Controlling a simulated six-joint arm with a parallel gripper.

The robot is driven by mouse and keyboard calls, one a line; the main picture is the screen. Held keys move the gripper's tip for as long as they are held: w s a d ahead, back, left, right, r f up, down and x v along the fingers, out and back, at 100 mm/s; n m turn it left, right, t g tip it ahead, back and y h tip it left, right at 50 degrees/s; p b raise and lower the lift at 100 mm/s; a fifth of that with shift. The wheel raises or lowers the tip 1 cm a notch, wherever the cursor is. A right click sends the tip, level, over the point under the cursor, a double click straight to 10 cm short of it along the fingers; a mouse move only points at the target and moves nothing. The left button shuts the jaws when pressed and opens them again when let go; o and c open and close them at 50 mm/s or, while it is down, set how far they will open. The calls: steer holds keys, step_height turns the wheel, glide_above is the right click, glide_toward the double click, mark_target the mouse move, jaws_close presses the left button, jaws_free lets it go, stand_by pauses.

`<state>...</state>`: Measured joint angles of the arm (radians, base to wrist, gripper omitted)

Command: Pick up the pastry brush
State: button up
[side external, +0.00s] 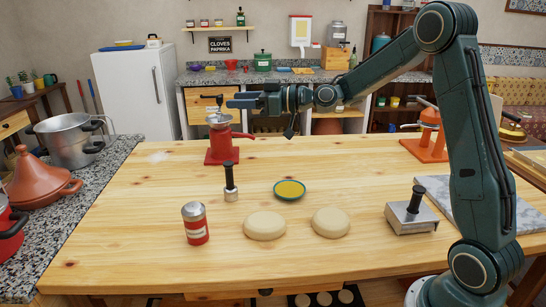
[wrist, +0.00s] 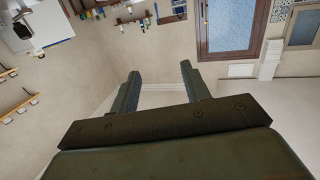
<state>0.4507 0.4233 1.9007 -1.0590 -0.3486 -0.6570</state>
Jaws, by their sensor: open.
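I cannot make out a pastry brush for certain in either view. A black-handled tool with a short metal base (side external: 231,183) stands upright on the wooden table, left of a small blue-rimmed dish (side external: 289,190) of yellow contents. My gripper (side external: 238,101) is raised well above the table, pointing left, near the top of a red grinder (side external: 222,140) in the picture. In the wrist view my gripper (wrist: 160,75) is open, its two fingers apart with nothing between them. That view faces the walls and shows no table items.
Two pale dough rounds (side external: 265,226) (side external: 331,223), a red-labelled can (side external: 195,224) and a metal press (side external: 411,212) stand on the table (side external: 140,225). An orange device (side external: 428,133) and a marble slab (side external: 457,203) are at right. The front left of the table is clear.

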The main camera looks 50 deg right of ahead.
steer(key=w+d, duration=0.1)
steer(key=d, duration=0.1)
glide_above(225, 188)
steer(key=shift+t, duration=0.4)
steer(key=shift+f, duration=10.25)
jaws_close()
